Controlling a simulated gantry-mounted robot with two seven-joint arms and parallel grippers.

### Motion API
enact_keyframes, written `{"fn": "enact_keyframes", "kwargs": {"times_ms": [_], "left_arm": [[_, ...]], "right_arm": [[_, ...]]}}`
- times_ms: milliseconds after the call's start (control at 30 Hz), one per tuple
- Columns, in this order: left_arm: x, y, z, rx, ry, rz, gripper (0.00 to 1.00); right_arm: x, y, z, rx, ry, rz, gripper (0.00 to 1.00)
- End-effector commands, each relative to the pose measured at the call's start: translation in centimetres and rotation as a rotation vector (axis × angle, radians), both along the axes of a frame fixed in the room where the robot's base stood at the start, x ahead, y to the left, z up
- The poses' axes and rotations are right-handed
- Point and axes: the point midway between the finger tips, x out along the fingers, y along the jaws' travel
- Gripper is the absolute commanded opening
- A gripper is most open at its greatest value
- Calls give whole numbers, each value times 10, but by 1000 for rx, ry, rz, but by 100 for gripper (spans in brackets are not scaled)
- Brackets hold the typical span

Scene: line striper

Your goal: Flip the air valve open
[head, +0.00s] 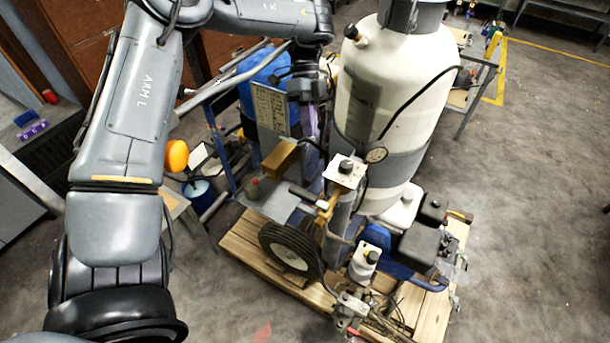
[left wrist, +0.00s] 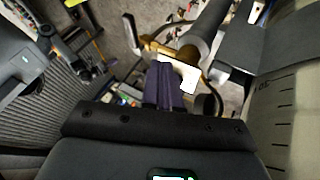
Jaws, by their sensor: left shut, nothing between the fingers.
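The line striper stands on a wooden pallet (head: 240,243), with a large cream tank (head: 415,85). A brass-coloured valve fitting (head: 326,212) sits on the machine in front of the tank, below a white block with a black knob (head: 345,171). I cannot tell for certain which part is the air valve or how its lever is set. My left gripper (head: 312,132) points down just left of the tank, above and behind the white block. In the left wrist view its purple fingers (left wrist: 165,72) are together and empty, overlapping the white block (left wrist: 187,77), with brass piping (left wrist: 150,37) beyond.
A wheel (head: 285,246), a brown box (head: 281,158) and an upright label panel (head: 270,108) crowd the left side. Open concrete floor (head: 535,190) lies to the right.

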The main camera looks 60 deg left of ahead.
Motion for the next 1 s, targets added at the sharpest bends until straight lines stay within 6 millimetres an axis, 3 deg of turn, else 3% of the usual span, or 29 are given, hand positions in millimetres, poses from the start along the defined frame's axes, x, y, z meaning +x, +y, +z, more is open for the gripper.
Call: {"fn": "enact_keyframes", "kwargs": {"times_ms": [367,767,1000], "left_arm": [[-5,-17,-23,-7,-2,-1,0],[-19,-60,-81,-5,2,0,0],[-42,-74,-77,-3,0,1,0]], "right_arm": [[0,0,-3,0,0,0,0],[0,0,5,-3,1,1,0],[0,-1,23,-4,0,3,0]]}}
